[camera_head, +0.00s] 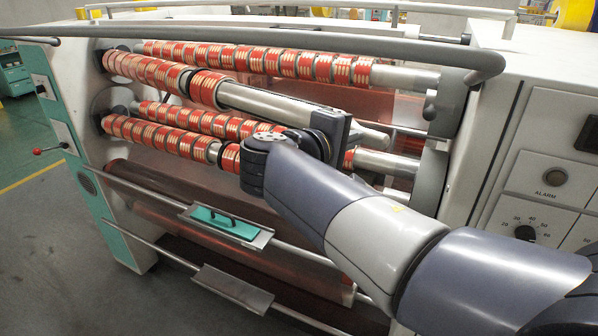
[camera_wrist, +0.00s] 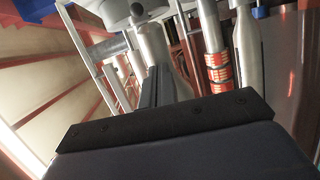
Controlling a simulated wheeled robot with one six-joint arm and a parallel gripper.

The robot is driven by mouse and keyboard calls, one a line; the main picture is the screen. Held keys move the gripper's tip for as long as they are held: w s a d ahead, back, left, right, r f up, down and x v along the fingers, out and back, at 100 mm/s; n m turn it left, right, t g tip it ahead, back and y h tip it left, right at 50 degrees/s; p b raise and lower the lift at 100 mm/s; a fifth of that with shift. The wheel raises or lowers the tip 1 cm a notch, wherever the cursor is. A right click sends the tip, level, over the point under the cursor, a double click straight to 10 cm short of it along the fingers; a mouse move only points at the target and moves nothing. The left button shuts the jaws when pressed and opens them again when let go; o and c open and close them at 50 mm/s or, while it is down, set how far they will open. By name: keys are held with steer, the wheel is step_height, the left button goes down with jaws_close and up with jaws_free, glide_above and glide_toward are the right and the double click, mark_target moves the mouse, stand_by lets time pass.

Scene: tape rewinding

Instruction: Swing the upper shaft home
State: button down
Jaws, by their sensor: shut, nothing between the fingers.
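The upper front shaft (camera_head: 265,103) carries red rolls of tape (camera_head: 145,68) toward its left end and is bare toward its right end. It slants out toward me from the left side panel, away from the right-hand bracket (camera_head: 447,103). Its tapered free end (camera_head: 372,137) shows just beyond my gripper (camera_head: 335,130). My gripper is shut and empty, in front of the shaft near that end. In the wrist view the closed fingers (camera_wrist: 152,85) are seen edge-on beside a silver shaft; I cannot tell whether they touch it.
A rear upper shaft (camera_head: 405,77) with red rolls runs behind. Lower shafts with red rolls (camera_head: 150,132) lie below, partly hidden by my arm. A grey guard bar (camera_head: 300,40) crosses above. The control panel (camera_head: 545,180) stands right.

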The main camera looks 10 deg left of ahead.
steer(key=w+d+p, duration=0.1)
steer(key=w+d, duration=0.3)
steer(key=w, duration=0.4)
steer(key=w+d+r+n+t+y+p, duration=0.1)
steer(key=w+d+p, duration=0.1)
steer(key=w+d, duration=0.2)
steer(key=w+d+n+y+p, duration=0.1)
steer(key=w+d, duration=0.3)
steer(key=w, duration=0.7)
steer(key=shift+w+d+r+t, duration=0.2)
steer(key=shift+w+d+t, duration=0.1)
steer(key=shift+d, duration=0.05)
